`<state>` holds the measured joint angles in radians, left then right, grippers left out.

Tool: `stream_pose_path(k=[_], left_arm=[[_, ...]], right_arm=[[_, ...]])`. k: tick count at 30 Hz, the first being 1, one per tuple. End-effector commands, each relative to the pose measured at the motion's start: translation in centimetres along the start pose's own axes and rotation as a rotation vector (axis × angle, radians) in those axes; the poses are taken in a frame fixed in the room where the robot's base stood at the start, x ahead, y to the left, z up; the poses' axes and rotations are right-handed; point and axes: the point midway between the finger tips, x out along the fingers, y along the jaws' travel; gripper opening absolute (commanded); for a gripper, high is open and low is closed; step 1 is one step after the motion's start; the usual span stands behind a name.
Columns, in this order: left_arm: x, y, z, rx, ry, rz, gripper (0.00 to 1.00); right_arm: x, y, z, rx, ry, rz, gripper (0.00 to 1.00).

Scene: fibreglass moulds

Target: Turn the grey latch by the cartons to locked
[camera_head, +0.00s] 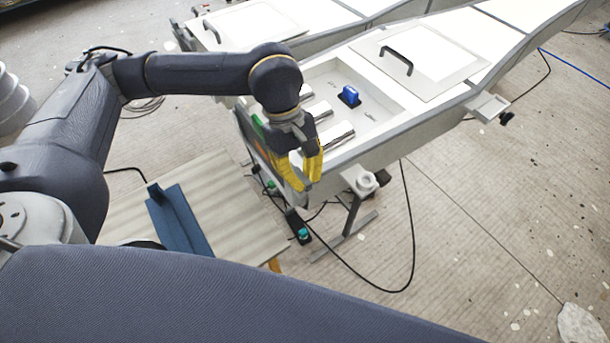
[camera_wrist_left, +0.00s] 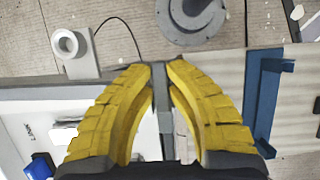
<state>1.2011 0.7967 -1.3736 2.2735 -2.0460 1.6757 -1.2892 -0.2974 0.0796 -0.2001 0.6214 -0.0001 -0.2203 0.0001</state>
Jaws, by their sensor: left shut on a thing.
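My left gripper (camera_head: 306,181) is at the near end wall of the closest white mould, its yellow fingers pointing down. In the left wrist view, its fingers (camera_wrist_left: 158,68) are closed on a narrow grey piece (camera_wrist_left: 160,95) between them. I cannot tell whether this is the latch or the mould's edge. A blue handle (camera_head: 349,96) stands on the mould floor with small lettering beside it; it also shows in the left wrist view (camera_wrist_left: 39,166). I cannot make out any cartons for certain. My right gripper is out of view.
Several silver bars (camera_head: 338,135) lie in the mould near the gripper. A lid with a black handle (camera_head: 396,61) covers the mould farther back. A pale board (camera_head: 240,222) bears a blue angled piece (camera_head: 180,221). Black cables (camera_head: 408,240) run over the floor.

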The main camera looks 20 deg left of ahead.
Motion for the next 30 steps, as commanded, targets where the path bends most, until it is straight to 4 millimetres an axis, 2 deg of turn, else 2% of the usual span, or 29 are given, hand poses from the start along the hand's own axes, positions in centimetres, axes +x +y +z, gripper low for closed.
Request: stream_pose_path(k=[3,4,9,20,23,30], left_arm=[[0.1,-0.1,0.0,0.001,-0.001,-0.002,0.00],[0.1,-0.1,0.0,0.001,-0.001,-0.002,0.18],[0.1,0.0,0.0,0.000,0.000,-0.002,0.38],[-0.5,0.0,0.0,-0.001,0.001,0.001,0.38],[-1.5,0.1,0.0,-0.001,0.001,0.002,0.38],[-5.7,0.1,-0.1,-0.001,0.003,0.004,0.38]], right_arm=[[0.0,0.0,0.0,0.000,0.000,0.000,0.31],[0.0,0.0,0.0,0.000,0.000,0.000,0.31],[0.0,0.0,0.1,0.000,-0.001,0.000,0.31],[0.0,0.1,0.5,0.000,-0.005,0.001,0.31],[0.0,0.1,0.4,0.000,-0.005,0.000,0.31],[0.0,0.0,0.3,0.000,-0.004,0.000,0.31]])
